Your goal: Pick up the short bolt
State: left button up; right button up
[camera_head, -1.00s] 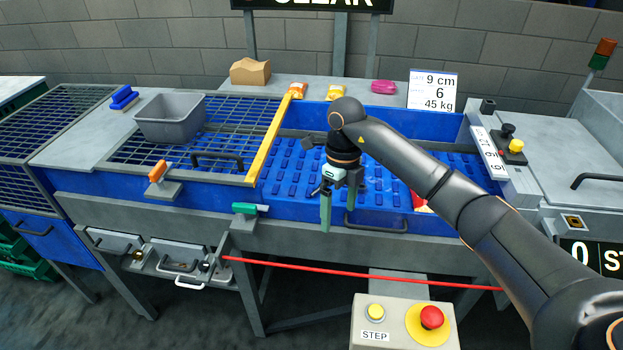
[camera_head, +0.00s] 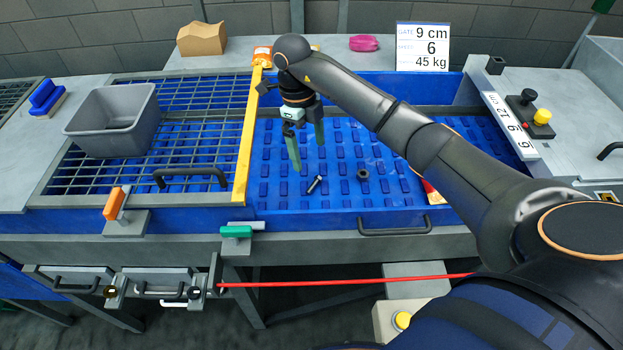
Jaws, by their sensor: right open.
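A short bolt (camera_head: 314,185), small and grey with a dark end, lies on the blue studded bed (camera_head: 350,150) right of the yellow bar. My right gripper (camera_head: 308,156) has its two greenish fingers apart and empty, pointing down above the bed. The bolt lies just below the fingertips in the picture, apart from them. A dark ring-shaped nut (camera_head: 362,174) lies to the right of the bolt. My left gripper is not in view.
A yellow bar (camera_head: 250,135) divides the bed from a blue grid with a grey bin (camera_head: 113,122). A black handle (camera_head: 395,226) and a green-handled latch (camera_head: 236,231) sit along the front edge. A red-and-white piece (camera_head: 433,193) lies at the bed's right.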

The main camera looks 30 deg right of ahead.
aim_at(313, 184)
jog(key=f, duration=0.6)
jog(key=s+f+p, duration=0.1)
jog(key=f, duration=0.2)
jog(key=shift+s+d+f, duration=0.1)
jog(key=shift+f, duration=0.15)
grip_shut()
dwell(0.5)
